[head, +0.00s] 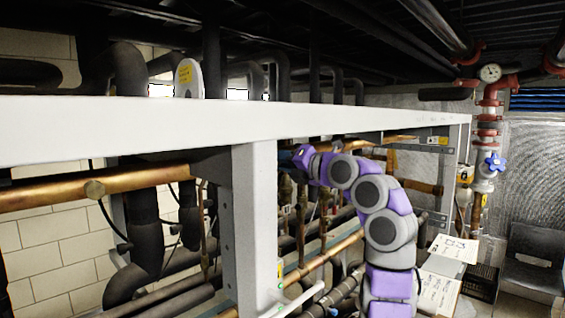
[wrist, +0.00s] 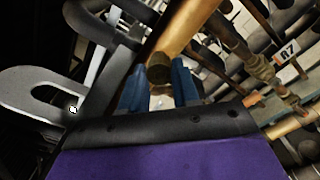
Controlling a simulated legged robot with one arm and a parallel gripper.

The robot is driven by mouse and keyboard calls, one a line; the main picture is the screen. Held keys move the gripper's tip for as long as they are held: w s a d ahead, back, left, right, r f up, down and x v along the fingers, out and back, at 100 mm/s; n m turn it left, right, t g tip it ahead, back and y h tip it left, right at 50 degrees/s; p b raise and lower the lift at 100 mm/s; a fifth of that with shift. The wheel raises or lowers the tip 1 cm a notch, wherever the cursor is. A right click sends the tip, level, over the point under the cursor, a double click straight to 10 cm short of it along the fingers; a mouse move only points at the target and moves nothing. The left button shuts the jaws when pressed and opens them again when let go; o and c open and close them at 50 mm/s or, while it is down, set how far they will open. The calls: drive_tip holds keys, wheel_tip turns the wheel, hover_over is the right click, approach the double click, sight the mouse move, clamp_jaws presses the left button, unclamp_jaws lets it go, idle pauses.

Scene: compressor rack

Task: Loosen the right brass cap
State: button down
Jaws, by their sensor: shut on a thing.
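A brass cap (wrist: 160,68) shows in the wrist view as a dark round end on a thick copper pipe (wrist: 188,28). My gripper (wrist: 159,80) has one blue finger on each side of this cap and is shut on it. I cannot tell from the picture whether the cap has turned. In the head view, my purple and grey arm reaches up and left under the rack's white beam; the fingers and the gripped cap are not visible there.
The white beam (head: 150,130) and upright post (head: 256,225) stand close to my arm. Dark insulated pipes and brass valves crowd the rack. At right are a blue-handled valve (head: 494,162), a gauge (head: 490,72) and papers (head: 440,290). A tag marked 87 (wrist: 288,51) hangs nearby.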

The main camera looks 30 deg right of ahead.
drive_tip(key=shift+w+d+f, duration=0.1)
drive_tip(key=shift+w+f, duration=0.05)
drive_tip(key=shift+f, duration=0.1)
idle(0.3)
drive_tip(key=c, duration=1.3)
unclamp_jaws()
drive_tip(key=o, duration=0.5)
drive_tip(key=shift+w+d, duration=0.1)
drive_tip(key=shift+w, duration=0.05)
drive_tip(key=shift+r, duration=0.15)
drive_tip(key=shift+s, duration=0.25)
drive_tip(key=b+v, duration=0.5)
drive_tip(key=v, duration=1.2)
drive_tip(key=shift+d, duration=0.2)
